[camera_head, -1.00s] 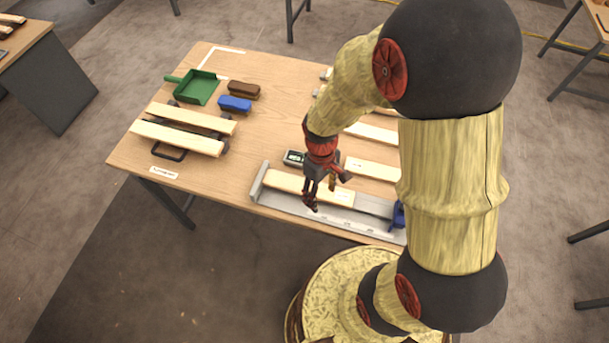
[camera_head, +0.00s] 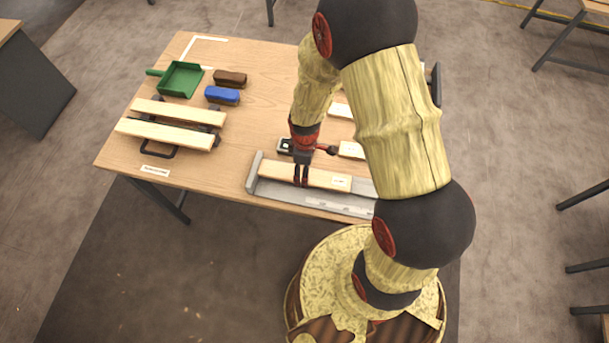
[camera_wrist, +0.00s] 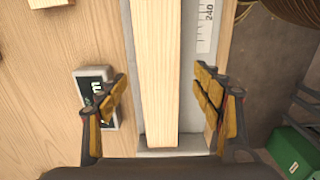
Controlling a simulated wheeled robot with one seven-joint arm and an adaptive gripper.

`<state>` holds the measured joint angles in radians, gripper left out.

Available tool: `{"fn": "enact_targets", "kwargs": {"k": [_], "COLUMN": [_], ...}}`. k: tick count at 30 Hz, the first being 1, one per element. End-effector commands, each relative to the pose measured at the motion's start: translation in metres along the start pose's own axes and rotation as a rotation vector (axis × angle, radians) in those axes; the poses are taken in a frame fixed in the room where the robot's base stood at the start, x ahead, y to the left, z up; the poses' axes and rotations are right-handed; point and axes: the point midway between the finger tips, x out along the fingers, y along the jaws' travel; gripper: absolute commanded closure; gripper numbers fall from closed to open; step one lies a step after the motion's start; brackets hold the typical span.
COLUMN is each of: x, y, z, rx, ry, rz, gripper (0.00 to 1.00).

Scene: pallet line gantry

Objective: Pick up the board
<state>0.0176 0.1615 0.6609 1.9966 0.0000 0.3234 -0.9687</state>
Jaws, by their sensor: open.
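The board (camera_head: 325,179) is a pale wooden plank lying in a grey metal measuring tray (camera_head: 254,168) along the table's front edge. A small label is on its right part in the head view. In the wrist view the board (camera_wrist: 153,70) runs lengthwise between the fingers. My gripper (camera_head: 301,182) points down over the board. In the wrist view my gripper (camera_wrist: 160,95) is open, with one padded finger on each side of the board and a visible gap to it. Whether the fingertips reach down beside the board cannot be told.
A small device with a display (camera_wrist: 97,97) sits close to the left finger. The table (camera_head: 215,130) also holds two planks on a dark stand (camera_head: 165,134), a green dustpan (camera_head: 181,78), a blue block (camera_head: 222,96) and a brown brush (camera_head: 230,78). A green box (camera_wrist: 293,150) is at lower right.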

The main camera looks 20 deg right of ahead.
Motion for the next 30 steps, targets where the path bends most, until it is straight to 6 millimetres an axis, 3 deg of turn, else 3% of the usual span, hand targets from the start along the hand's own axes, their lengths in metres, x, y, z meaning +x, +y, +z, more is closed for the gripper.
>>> {"fn": "enact_targets", "kwargs": {"k": [6,14,30], "x": [0.025,0.028,0.027], "y": [0.001,0.002,0.002], "z": [-0.001,-0.001,-0.001], "rx": [0.0,0.001,0.001], "ry": [0.0,0.0,0.0], "rz": [0.0,0.001,0.001], "gripper": [0.33,0.33,0.63]}}
